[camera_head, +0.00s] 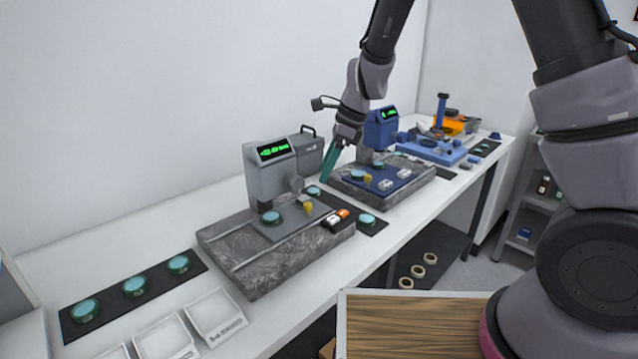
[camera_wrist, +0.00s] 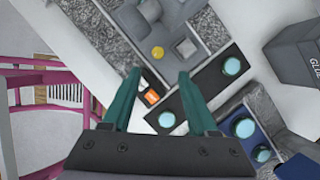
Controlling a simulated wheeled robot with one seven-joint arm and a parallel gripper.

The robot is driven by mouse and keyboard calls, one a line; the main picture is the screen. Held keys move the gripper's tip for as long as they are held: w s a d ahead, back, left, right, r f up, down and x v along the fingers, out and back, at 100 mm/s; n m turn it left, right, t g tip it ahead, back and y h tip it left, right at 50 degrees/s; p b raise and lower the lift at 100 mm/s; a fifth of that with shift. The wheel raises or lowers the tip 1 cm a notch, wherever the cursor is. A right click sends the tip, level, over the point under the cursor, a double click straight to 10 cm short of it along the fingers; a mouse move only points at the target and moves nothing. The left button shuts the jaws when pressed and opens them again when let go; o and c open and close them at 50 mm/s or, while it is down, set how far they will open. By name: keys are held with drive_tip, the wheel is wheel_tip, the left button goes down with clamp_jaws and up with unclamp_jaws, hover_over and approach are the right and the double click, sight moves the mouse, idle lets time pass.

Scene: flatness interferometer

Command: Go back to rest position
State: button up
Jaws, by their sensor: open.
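My gripper (camera_head: 331,160) hangs over the white bench, between the grey instrument and the blue instrument. In the wrist view its two teal fingers (camera_wrist: 158,90) are apart with nothing held between them. The grey interferometer (camera_head: 268,170) stands on a granite slab with a lit green display. The blue interferometer (camera_head: 381,130) stands on another granite slab behind it. A dark mat (camera_head: 362,230) with round teal discs lies between the two slabs; one disc (camera_wrist: 167,119) shows below the fingers in the wrist view, apart from them.
A black strip (camera_head: 159,280) with three teal discs lies at the front left, beside white sign stands (camera_head: 214,314). Blue fixtures (camera_head: 435,150) and an orange item fill the far end. A shelf with tape rolls (camera_head: 430,258) is below. A wooden surface (camera_head: 410,325) is in front.

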drive_tip(key=shift+d+r, duration=0.25)
drive_tip(key=shift+r, duration=0.25)
drive_tip(key=s+d+r+n+t, duration=0.35)
drive_tip(key=d+r+n, duration=0.25)
drive_tip(key=d+r, duration=0.95)
drive_tip(key=s+d+r+n+t+h, duration=0.2)
drive_tip(key=s+d+r+n+t, duration=0.2)
drive_tip(key=s+d+r+n, duration=0.3)
drive_tip(key=s+d+r, duration=0.2)
drive_tip(key=s+d, duration=0.3)
drive_tip(key=s, duration=0.1)
drive_tip(key=shift+d+h, duration=0.15)
drive_tip(key=shift+h, duration=0.15)
drive_tip(key=shift+w, duration=0.1)
